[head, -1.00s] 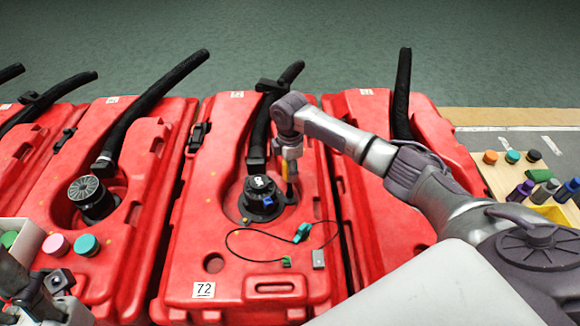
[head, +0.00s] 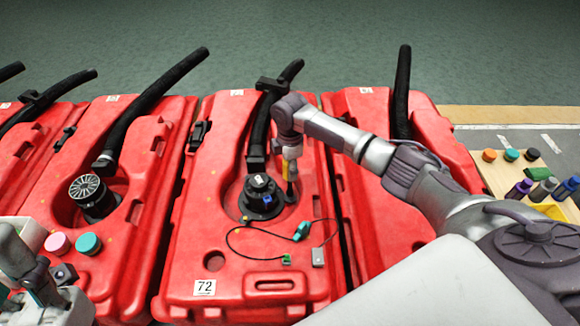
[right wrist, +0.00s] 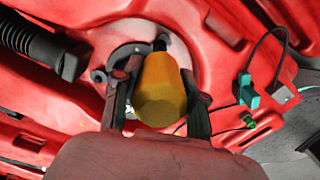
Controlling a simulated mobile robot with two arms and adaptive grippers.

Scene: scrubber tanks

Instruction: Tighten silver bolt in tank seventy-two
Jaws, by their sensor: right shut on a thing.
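Tank seventy-two (head: 225,240) is the red tank at the middle of the head view, with a "72" label at its front. A black round fitting (head: 260,195) sits in its recess. My right gripper (head: 289,172) is just right of this fitting, pointing down. It is shut on a yellow-orange tool handle (right wrist: 160,92), which fills the space between its fingers in the right wrist view. I cannot clearly pick out the silver bolt. My left gripper (head: 40,285) is at the lower left; its fingers are unclear.
A thin cable with a green connector (head: 301,231) lies on the tank right of the fitting. A black hose (head: 260,130) rises behind it. Pink (head: 57,243) and teal (head: 88,243) caps lie on the left tank. A wooden board (head: 500,175) with coloured items is at right.

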